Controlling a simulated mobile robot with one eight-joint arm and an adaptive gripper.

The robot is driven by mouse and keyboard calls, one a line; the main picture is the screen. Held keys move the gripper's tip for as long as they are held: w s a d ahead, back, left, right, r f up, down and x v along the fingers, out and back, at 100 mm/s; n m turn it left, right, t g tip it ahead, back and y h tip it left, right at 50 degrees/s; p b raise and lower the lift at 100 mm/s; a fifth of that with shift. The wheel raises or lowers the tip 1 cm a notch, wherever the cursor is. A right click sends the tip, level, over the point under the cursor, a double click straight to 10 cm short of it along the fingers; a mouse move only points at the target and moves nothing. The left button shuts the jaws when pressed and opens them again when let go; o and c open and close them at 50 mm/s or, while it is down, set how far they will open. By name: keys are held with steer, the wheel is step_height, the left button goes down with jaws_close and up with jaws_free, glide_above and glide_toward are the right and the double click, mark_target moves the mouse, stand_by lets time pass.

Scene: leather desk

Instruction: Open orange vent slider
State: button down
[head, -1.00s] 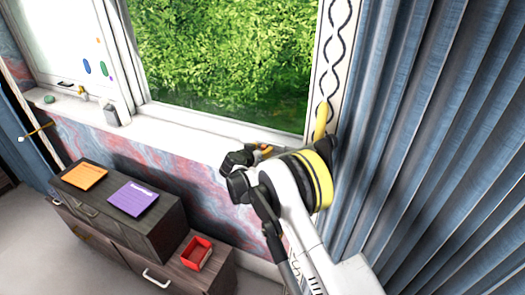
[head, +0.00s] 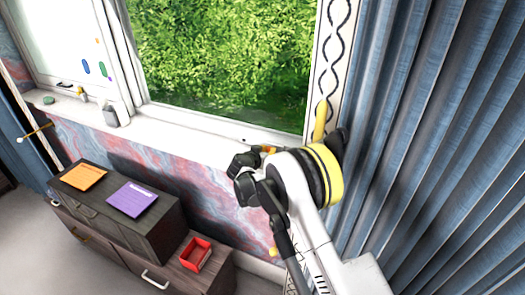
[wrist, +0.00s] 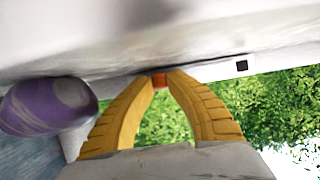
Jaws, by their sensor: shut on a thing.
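The orange vent slider (wrist: 160,79) shows in the wrist view as a small orange block between the tips of my two yellow fingers, against the white window frame. My gripper (wrist: 161,75) is shut on it. A small dark square opening (wrist: 241,66) shows in the white frame, to the right of the fingers in the wrist view.
A rounded purple and white object (wrist: 45,106) is close to the left finger in the wrist view. Blue curtains (head: 430,130) hang close to the right of my arm. A dark cabinet (head: 150,225) with notes and a red box (head: 195,252) stands below the sill at left.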

steer(key=c, duration=1.3)
jaws_free()
steer(key=shift+w+d, duration=0.1)
steer(key=v, duration=1.2)
steer(key=shift+c, duration=0.2)
